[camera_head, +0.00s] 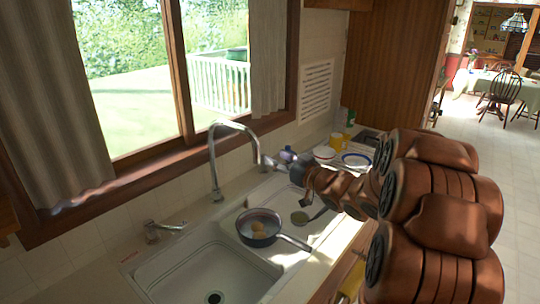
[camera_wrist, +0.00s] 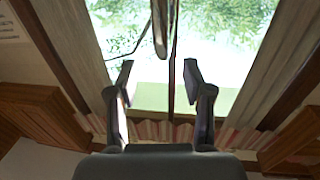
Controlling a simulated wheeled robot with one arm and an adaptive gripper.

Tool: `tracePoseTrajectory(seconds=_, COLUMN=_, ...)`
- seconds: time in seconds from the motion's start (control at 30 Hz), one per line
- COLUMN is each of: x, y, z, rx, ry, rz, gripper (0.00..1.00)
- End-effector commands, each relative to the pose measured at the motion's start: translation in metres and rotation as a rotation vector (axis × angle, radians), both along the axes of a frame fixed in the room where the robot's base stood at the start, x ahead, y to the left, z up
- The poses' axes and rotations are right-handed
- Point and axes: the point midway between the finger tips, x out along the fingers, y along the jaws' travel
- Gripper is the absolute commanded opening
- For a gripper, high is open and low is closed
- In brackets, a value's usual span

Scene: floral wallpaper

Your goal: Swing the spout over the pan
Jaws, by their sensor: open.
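The spout (camera_head: 234,126) is a tall chrome gooseneck behind the sink. It rises from the rear counter, and its curved end comes down toward the right, near my gripper (camera_head: 284,158). The pan (camera_head: 259,238) is small and dark, sits at the sink divider with its handle to the lower right, and has something yellow-brown inside. In the wrist view my gripper (camera_wrist: 158,76) is open, with its two fingers wide apart. A shiny metal piece, apparently the spout (camera_wrist: 160,30), shows beyond and between the fingertips. Whether a finger touches it, I cannot tell.
The left basin (camera_head: 200,270) is empty. Dishes and a yellow cup (camera_head: 337,141) stand on the right counter. The window and its wooden sill are close behind.

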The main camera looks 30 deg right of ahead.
Motion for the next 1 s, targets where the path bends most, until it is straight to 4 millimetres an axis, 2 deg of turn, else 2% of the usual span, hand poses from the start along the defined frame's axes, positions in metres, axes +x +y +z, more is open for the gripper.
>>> tracePoseTrajectory(seconds=0.1, x=-0.01, y=-0.003, z=0.0, rx=0.0, ry=0.0, rz=-0.001, gripper=0.51)
tracePoseTrajectory(seconds=0.3, x=-0.017, y=-0.005, z=-0.001, rx=0.001, ry=0.002, rz=0.0, gripper=0.51)
tracePoseTrajectory(seconds=0.83, x=-0.017, y=-0.005, z=-0.001, rx=-0.001, ry=0.003, rz=-0.001, gripper=0.51)
tracePoseTrajectory(seconds=1.0, x=-0.013, y=-0.005, z=-0.005, rx=-0.038, ry=0.049, rz=-0.044, gripper=0.51)
